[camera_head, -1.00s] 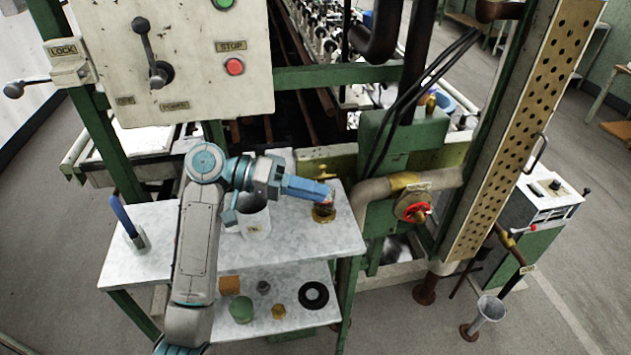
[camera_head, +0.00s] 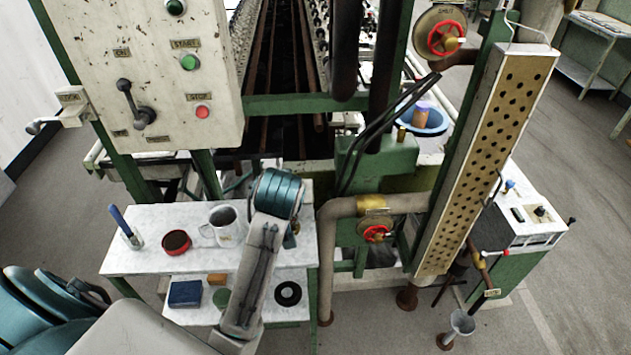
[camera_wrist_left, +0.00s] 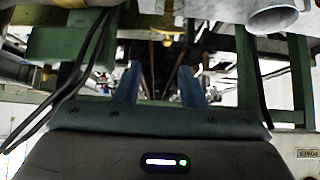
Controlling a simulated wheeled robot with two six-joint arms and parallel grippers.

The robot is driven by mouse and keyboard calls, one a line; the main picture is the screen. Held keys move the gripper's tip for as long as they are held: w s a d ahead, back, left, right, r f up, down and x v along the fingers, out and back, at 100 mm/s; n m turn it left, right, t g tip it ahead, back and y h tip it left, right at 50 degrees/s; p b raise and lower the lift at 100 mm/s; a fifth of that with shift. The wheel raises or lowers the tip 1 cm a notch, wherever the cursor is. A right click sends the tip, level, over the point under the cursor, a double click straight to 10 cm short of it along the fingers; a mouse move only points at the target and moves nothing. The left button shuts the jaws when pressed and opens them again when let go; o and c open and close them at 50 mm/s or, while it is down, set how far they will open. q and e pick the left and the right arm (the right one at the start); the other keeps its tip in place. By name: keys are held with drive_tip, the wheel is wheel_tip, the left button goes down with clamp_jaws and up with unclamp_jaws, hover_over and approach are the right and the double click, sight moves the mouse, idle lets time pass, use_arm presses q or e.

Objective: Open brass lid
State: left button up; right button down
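The brass lid (camera_wrist_left: 167,42) shows at the top of the left wrist view, which is upside down. It sits on a small dark jar (camera_wrist_left: 167,16) on the white tabletop. In the head view my arm hides the jar and lid. My left gripper (camera_wrist_left: 160,82) is open and empty, its two blue fingers apart and pointing toward the lid. The lid is beyond the fingertips, roughly in line with the gap, and looks untouched. My right gripper is not in view.
A white mug (camera_head: 226,228), a red-rimmed bowl (camera_head: 176,243) and a blue-handled tool (camera_head: 121,224) stand on the white table (camera_head: 135,262). The lower shelf holds a blue box (camera_head: 185,294) and a black ring (camera_head: 288,294). A pipe (camera_head: 327,250) rises at the table's right.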

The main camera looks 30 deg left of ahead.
use_arm(q)
drive_tip(key=shift+y, duration=0.3)
drive_tip(key=p+x, duration=0.1)
drive_tip(key=x, duration=0.2)
drive_tip(key=p+x, duration=0.1)
drive_tip(key=x, duration=0.2)
drive_tip(key=p+x, duration=0.1)
drive_tip(key=x, duration=0.2)
drive_tip(key=shift+w+a+f, duration=0.1)
drive_tip(key=shift+w+a, duration=0.1)
drive_tip(key=shift+a, duration=0.35)
drive_tip(key=shift+w+a+f, duration=0.15)
drive_tip(key=shift+w+f, duration=0.1)
drive_tip(key=shift+f, duration=0.15)
drive_tip(key=c, duration=0.7)
clamp_jaws()
